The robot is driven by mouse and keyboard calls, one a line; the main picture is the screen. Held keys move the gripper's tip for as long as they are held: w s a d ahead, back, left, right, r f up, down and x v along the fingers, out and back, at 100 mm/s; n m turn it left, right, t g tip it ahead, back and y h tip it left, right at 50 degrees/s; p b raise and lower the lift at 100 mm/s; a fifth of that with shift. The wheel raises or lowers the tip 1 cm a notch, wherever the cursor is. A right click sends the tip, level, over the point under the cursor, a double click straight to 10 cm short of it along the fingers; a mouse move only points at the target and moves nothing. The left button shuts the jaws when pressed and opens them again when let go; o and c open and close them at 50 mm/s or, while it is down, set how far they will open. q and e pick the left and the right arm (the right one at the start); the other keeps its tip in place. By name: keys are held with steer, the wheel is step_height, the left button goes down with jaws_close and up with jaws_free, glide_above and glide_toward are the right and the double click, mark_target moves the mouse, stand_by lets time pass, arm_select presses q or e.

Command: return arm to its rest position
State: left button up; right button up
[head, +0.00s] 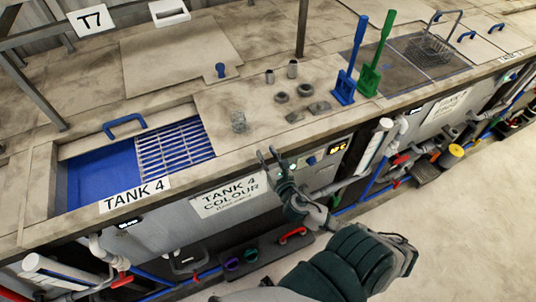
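My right arm (345,268) comes in from the bottom edge, bent at a dark green padded joint. My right gripper (273,156) is at its far end, in front of the tank bench's front edge and beside the TANK 4 COLOUR sign (230,195). Its fingers are spread apart with nothing between them. I cannot tell whether it touches the bench. My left gripper is not in view.
Tank 4 (98,178) has blue liquid, a grating (175,145) and a blue handle (124,125). Blue (344,88) and green (369,80) scoops stand on the bench (215,95). Pipes and valves (400,160) line its front.

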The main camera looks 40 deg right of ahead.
steer(key=s+a+f+m+g, duration=0.3)
steer(key=s+f+m+g, duration=0.5)
steer(key=f+m, duration=0.75)
steer(key=s+a+f+m+g+y, duration=0.2)
steer(key=s+a+f+m+g, duration=0.1)
steer(key=s+a+m, duration=0.4)
steer(key=s+a+f+m+g+y, duration=0.25)
steer(key=s+a+m, duration=0.3)
steer(key=m, duration=0.35)
step_height(320, 180, down, 26)
steer(key=s+d+g+b, duration=0.1)
steer(key=g+b, duration=0.1)
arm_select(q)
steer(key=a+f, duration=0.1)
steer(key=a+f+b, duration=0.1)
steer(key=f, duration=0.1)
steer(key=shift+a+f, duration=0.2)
arm_select(e)
steer(key=s+d+f, duration=0.3)
steer(key=s+f, duration=1.5)
steer(key=shift+f+n+g, duration=0.3)
steer(key=shift+n+g, duration=0.05)
steer(key=shift+g, duration=0.1)
